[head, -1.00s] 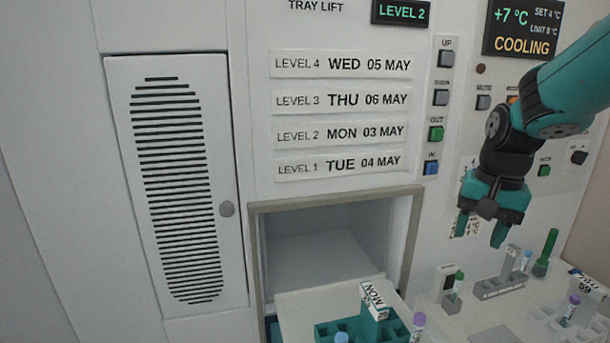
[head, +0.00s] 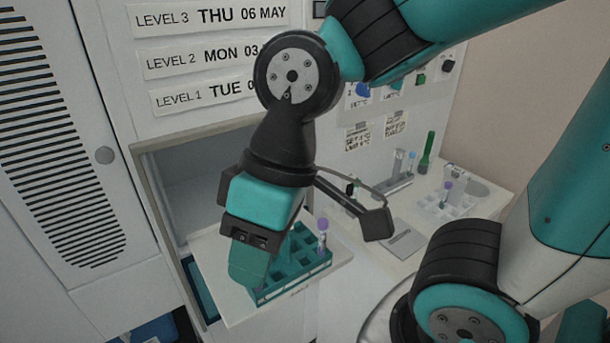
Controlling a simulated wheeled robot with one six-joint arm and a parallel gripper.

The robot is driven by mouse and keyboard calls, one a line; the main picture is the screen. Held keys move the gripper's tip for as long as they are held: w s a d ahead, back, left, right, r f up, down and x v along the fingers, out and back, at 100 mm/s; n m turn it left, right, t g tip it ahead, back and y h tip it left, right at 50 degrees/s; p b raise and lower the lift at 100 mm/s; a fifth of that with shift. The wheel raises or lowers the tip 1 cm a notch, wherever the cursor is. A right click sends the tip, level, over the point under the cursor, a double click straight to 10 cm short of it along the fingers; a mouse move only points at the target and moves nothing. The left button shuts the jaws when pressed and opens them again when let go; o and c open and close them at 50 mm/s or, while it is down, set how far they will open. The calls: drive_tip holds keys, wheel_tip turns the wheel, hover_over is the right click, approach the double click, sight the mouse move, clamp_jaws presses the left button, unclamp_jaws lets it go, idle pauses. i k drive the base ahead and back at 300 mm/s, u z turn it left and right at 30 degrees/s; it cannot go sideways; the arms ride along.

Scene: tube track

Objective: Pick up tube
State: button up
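A teal rack (head: 312,268) with square holes stands on the pulled-out white tray (head: 218,262) of the tray lift. A tube with a purple cap (head: 323,225) stands upright in its right part. My gripper (head: 248,268) points down at the rack's left end, left of that tube and apart from it. Only one teal finger shows clearly, so its opening cannot be judged. A small purplish spot shows by the fingertip, too hidden to identify. My gripper and wrist cover the rack's left part and whatever stands there.
The lift opening (head: 192,193) is behind the tray. My arm crosses the upper middle.

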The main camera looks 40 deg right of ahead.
sight(356, 188)
drive_tip(key=k, duration=0.5)
drive_tip(key=z, duration=1.2)
drive_tip(key=i, duration=0.6)
drive_tip(key=u, duration=0.9)
